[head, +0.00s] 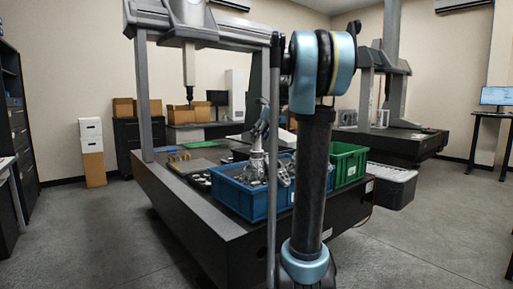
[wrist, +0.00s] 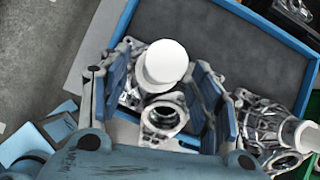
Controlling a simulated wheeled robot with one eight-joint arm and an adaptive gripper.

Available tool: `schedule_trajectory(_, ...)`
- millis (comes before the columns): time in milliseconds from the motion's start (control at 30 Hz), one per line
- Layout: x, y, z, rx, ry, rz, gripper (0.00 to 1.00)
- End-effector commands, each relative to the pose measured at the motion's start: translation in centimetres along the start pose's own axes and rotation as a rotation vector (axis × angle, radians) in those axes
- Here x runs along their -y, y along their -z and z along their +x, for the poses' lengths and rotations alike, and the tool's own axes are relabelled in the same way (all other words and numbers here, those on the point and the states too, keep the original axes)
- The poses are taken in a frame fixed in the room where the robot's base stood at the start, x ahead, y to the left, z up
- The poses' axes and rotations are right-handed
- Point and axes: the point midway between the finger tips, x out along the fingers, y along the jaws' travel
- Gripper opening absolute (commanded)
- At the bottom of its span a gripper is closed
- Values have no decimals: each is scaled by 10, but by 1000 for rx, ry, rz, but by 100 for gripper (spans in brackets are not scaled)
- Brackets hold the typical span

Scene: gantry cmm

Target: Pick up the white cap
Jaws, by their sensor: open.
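The white cap (wrist: 166,62) is a round, smooth disc in the wrist view. It sits at the top of a silver metal casting (wrist: 160,118) with a round bore. My gripper (wrist: 162,57) is open, with one blue-padded finger on each side of the cap in the picture. I see gaps between the cap and both fingers; how far the cap lies below the fingertips is hard to tell. The casting is in or over the blue bin (head: 231,198), where metal parts show small in the head view. The cap cannot be made out there.
Another metal casting (wrist: 270,125) with a pale cylindrical end lies right of my gripper. The blue bin's grey floor (wrist: 225,35) is bare beyond the cap. A green bin (head: 349,166) stands beside the blue bin on the dark machine table (head: 190,205). Gantry posts rise around it.

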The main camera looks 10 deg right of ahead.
Motion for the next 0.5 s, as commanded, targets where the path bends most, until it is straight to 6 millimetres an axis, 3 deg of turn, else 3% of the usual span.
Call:
schedule_trajectory(233,2,-1,33,1,0,0,58)
schedule_trajectory(500,2,0,42,0,0,0,58)
